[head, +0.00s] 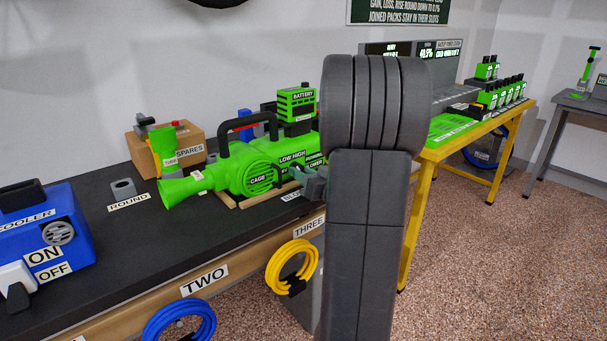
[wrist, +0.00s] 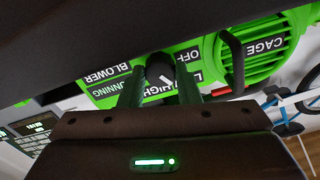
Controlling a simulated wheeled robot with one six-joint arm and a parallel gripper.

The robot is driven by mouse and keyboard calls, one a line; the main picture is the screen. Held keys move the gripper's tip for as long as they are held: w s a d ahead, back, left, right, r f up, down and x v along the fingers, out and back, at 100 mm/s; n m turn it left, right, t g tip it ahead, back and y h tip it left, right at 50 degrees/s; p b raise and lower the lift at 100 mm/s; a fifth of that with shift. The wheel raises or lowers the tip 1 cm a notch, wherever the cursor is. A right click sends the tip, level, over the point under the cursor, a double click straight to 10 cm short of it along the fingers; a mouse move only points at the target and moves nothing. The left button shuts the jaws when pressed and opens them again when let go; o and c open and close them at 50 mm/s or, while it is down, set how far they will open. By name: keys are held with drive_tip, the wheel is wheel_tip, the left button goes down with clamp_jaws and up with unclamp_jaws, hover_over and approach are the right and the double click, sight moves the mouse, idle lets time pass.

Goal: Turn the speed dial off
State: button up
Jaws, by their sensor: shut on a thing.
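The green blower (head: 262,160) lies on the dark bench, with CAGE, LOW, HIGH and BLOWER labels on its side. Its speed dial is a dark round knob (wrist: 160,68), seen in the wrist view between OFF, LOW and HIGH labels. A short white mark shows on the knob, but I cannot tell clearly which label it points at. My gripper (wrist: 158,82) is shut on the dial, one finger on each side. In the head view my gripper (head: 314,184) is at the blower's right side, and my arm hides part of that end and the dial.
A black handle (wrist: 235,62) stands out close beside my gripper. A green battery (head: 296,104) sits on top of the blower. A blue cooler (head: 45,232) is at left, a SPARES box (head: 188,142) behind. A yellow-framed table (head: 420,180) is at right.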

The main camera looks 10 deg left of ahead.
drive_tip(key=n+b, duration=0.4)
drive_tip(key=n, duration=0.1)
drive_tip(key=shift+f+n, duration=0.15)
drive_tip(key=shift+n, duration=0.15)
drive_tip(key=n+b, duration=0.3)
drive_tip(key=shift+n+b, duration=0.9)
drive_tip(key=shift+n, duration=0.8)
drive_tip(key=o, duration=1)
drive_tip(key=shift+d+r, duration=0.1)
drive_tip(key=shift+r, duration=0.1)
drive_tip(key=p+v, duration=0.3)
drive_tip(key=v, duration=1)
drive_tip(key=shift+s+d, duration=0.2)
drive_tip(key=shift+d, duration=0.15)
drive_tip(key=shift+a, duration=0.1)
